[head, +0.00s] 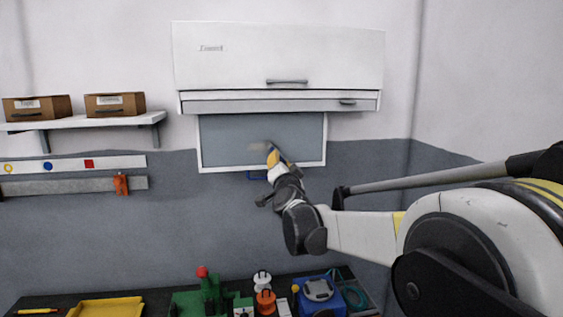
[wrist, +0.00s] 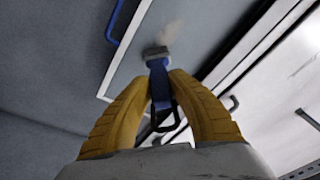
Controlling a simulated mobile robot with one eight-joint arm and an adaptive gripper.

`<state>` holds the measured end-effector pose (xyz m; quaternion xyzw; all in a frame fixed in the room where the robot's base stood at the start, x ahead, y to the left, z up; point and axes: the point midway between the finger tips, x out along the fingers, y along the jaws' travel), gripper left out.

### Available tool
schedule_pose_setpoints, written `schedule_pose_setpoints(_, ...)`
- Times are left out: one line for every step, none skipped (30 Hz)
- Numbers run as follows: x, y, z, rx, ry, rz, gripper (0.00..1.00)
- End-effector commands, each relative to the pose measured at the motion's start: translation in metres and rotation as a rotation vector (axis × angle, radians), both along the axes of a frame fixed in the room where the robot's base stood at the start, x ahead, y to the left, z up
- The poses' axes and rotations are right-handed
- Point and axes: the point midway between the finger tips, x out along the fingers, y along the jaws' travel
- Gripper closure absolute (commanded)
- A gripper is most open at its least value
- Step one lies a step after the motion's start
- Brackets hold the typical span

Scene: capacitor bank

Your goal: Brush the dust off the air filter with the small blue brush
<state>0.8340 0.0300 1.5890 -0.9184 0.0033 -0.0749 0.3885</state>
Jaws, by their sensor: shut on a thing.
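The air filter (head: 225,140) is a grey panel in a white frame, hanging below the white wall unit. In the wrist view the filter (wrist: 135,63) fills the upper middle, with a pale dusty patch (wrist: 170,35) just beyond the brush. The small blue brush (wrist: 158,78) has grey bristles, which are at the filter's face; I cannot tell if they touch. My gripper (wrist: 160,88) has yellow fingers shut on the brush's blue handle. In the head view my gripper (head: 273,160) is at the filter's lower right part and hides some of it.
The white wall unit (head: 275,55) with handles is above the filter. A blue handle (wrist: 125,22) is at the filter's lower edge. A shelf (head: 90,121) with two brown boxes is at left. Below, a bench holds a yellow tray (head: 105,308) and several coloured items.

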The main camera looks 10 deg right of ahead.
Motion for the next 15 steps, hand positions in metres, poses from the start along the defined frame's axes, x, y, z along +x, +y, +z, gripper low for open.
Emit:
schedule_pose_setpoints(0.000,0.000,0.000,0.000,0.000,0.000,1.00)
schedule_pose_setpoints(0.000,0.000,0.000,0.000,0.000,0.000,1.00)
schedule_pose_setpoints(0.000,0.001,0.000,0.000,0.000,0.000,1.00)
schedule_pose_setpoints(0.000,0.002,0.000,0.000,-0.001,0.001,1.00)
schedule_pose_setpoints(0.000,0.003,0.000,0.000,-0.001,0.001,1.00)
schedule_pose_setpoints(0.001,0.006,0.000,0.000,-0.001,0.001,1.00)
schedule_pose_setpoints(0.001,0.009,0.000,0.001,-0.001,0.002,1.00)
schedule_pose_setpoints(0.001,0.012,0.001,0.001,-0.002,0.003,1.00)
schedule_pose_setpoints(0.002,0.016,0.001,0.001,-0.002,0.003,1.00)
schedule_pose_setpoints(0.002,0.018,0.001,0.001,-0.002,0.002,1.00)
schedule_pose_setpoints(0.002,0.020,0.001,0.001,-0.002,0.002,1.00)
schedule_pose_setpoints(0.003,0.023,0.001,0.001,-0.001,0.002,1.00)
schedule_pose_setpoints(0.003,0.025,0.001,0.001,-0.001,0.002,1.00)
schedule_pose_setpoints(0.003,0.026,0.001,0.001,-0.001,0.002,1.00)
schedule_pose_setpoints(0.003,0.028,0.001,0.000,0.000,0.001,1.00)
